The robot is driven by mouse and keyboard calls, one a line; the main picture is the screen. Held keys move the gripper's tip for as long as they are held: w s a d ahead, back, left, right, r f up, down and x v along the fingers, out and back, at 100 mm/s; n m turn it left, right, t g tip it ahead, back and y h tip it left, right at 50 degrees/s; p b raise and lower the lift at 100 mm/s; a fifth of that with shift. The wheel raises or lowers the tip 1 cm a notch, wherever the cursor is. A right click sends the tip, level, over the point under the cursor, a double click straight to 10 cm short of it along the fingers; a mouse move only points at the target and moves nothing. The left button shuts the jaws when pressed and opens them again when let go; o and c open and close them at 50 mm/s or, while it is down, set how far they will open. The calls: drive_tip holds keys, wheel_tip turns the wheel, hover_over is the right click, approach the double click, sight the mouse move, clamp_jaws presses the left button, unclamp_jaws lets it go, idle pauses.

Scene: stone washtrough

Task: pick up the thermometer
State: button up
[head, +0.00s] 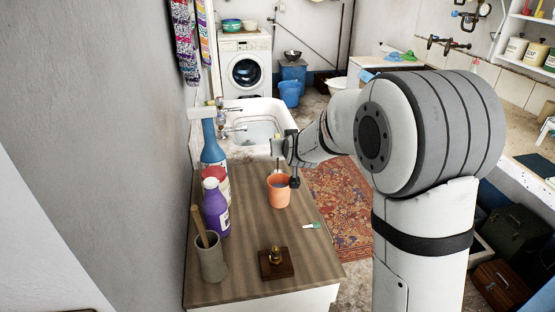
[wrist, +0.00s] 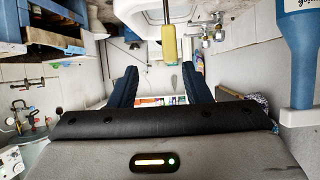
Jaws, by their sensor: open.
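A thin upright rod with a pale yellow top (head: 277,147), which appears to be the thermometer, stands in the orange cup (head: 279,192) on the wooden counter. In the wrist view its yellow top (wrist: 169,44) and thin stem show at the upper middle, beyond the fingertips. My gripper (head: 291,160) is beside the rod, just above and behind the cup's right side. Its two dark fingers (wrist: 160,76) are apart with nothing between them. The stem's lower end is hidden in the cup. A small white and green item (head: 311,226) lies on the counter; I cannot tell what it is.
A blue bottle (head: 212,145), a purple bottle (head: 215,208) and a grey pot with a stick (head: 211,258) line the counter's left side. A wooden block with a brass piece (head: 276,263) lies near the front. The white sink (head: 255,111) is behind.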

drive_tip(key=shift+t, duration=0.5)
drive_tip(key=shift+a+p+x, duration=0.2)
drive_tip(key=shift+a+x, duration=0.05)
drive_tip(key=shift+x, duration=1.55)
drive_tip(key=shift+a+p+x, duration=0.15)
drive_tip(key=shift+a+x, duration=0.1)
drive_tip(key=shift+x, duration=1.5)
drive_tip(key=shift+a+p+x, duration=0.2)
drive_tip(key=shift+x, duration=1.6)
drive_tip(key=shift+s+r, duration=0.1)
drive_tip(key=shift+r, duration=0.1)
drive_tip(key=shift+c, duration=0.4)
clamp_jaws()
